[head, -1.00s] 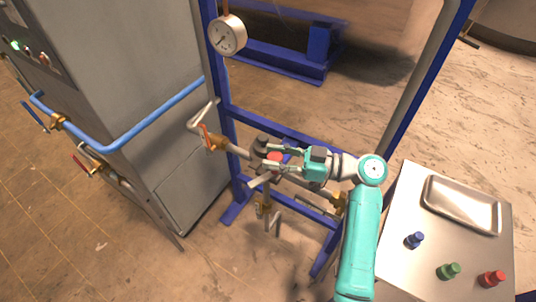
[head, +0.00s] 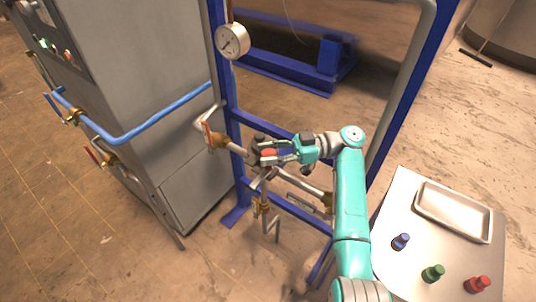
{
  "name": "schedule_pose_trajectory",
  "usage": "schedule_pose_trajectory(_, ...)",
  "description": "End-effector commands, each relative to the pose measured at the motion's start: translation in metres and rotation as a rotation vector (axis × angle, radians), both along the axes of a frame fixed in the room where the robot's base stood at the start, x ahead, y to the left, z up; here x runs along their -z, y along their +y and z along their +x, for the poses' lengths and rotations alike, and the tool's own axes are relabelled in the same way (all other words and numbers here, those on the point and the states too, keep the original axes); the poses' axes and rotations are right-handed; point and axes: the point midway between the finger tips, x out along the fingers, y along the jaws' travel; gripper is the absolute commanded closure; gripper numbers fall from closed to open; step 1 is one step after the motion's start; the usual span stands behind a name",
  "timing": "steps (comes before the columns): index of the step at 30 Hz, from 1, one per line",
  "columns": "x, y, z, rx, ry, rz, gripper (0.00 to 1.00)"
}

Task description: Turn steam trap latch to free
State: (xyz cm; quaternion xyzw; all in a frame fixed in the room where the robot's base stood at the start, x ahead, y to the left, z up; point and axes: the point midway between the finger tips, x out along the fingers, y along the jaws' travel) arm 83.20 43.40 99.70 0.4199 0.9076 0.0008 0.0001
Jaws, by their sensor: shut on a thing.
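The steam trap (head: 259,143) is a dark, rounded fitting on the pipework of the blue frame, near the middle of the head view. A small red part, which looks like its latch (head: 268,154), shows at the trap between my gripper's fingers. My gripper (head: 272,156) reaches in from the right at the trap and is shut on the red part. The fingers cover some of it, so its exact angle is hard to tell.
A pressure gauge (head: 232,41) hangs on the blue frame (head: 228,120). A grey cabinet (head: 150,90) with a blue pipe (head: 150,127) stands left. At right, a table (head: 398,268) holds a metal tray (head: 455,233) and blue, green and red bottles.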

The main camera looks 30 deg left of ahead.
Motion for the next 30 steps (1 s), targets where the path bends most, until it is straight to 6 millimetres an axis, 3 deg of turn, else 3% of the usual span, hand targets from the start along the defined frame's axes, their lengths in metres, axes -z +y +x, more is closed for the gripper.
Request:
schedule_pose_trajectory(11,0.003,0.0,-0.001,-0.004,0.003,-0.005,1.0)
schedule_pose_trajectory(12,0.003,0.0,-0.001,-0.004,0.003,-0.005,0.51)
schedule_pose_trajectory(14,0.003,0.0,-0.001,-0.004,0.003,-0.005,0.36)
schedule_pose_trajectory(25,-0.002,0.0,0.0,-0.002,0.0,-0.001,0.34)
schedule_pose_trajectory(30,-0.021,0.0,0.0,-0.002,-0.002,0.001,0.34)
